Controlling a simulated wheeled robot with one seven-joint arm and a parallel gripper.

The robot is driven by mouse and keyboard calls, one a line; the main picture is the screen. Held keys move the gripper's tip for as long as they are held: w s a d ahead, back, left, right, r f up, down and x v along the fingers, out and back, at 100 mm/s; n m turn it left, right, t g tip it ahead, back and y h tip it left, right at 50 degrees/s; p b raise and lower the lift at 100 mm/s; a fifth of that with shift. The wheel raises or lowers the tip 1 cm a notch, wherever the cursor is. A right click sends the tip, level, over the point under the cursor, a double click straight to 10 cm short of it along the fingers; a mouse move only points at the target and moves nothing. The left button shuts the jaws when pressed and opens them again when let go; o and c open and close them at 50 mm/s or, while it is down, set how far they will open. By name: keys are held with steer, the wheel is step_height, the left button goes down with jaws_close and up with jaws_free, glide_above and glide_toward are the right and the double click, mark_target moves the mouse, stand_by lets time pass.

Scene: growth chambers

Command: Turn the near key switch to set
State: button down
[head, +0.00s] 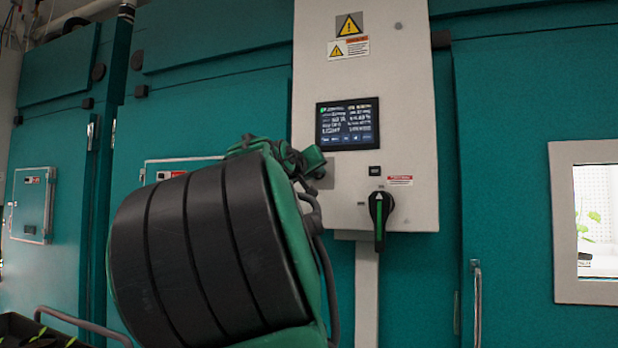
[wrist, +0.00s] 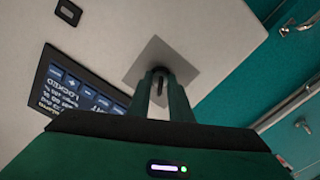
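The key switch (wrist: 160,86) shows in the wrist view as a small dark piece in front of a grey square plate (wrist: 136,68) on a pale panel. The two fingers of my gripper (wrist: 161,80) reach up to it, one on each side, close together. Whether they touch or clamp the key is too small to tell. In the head view my gripper (head: 313,165) is at the left edge of the pale control box (head: 408,130), below its screen. There it hides the key, and part of the plate (head: 326,176) shows beside it.
A screen (head: 347,124) sits just above my gripper. A black rotary handle with a green stripe (head: 380,215) sticks out to its right. Teal chamber doors (head: 515,120) with upright handles (head: 476,300) flank the box. A windowed door (head: 590,220) is far right.

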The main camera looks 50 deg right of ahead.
steer(key=shift+w+a+f+m, duration=0.1)
steer(key=shift+w+f+m, duration=0.1)
steer(key=shift+m, duration=0.1)
steer(key=shift+w+m, duration=0.1)
steer(key=shift+m, duration=0.5)
steer(key=m, duration=0.3)
steer(key=shift+a+r, duration=0.1)
steer(key=shift+a, duration=0.05)
steer(key=m, duration=0.6)
steer(key=shift+a+m, duration=0.1)
steer(key=shift+m, duration=0.2)
steer(key=shift+r+m, duration=0.1)
steer(key=shift+m, duration=0.2)
steer(key=c, duration=1.9)
jaws_free()
steer(key=shift+c, duration=0.2)
steer(key=shift+s+d, duration=0.2)
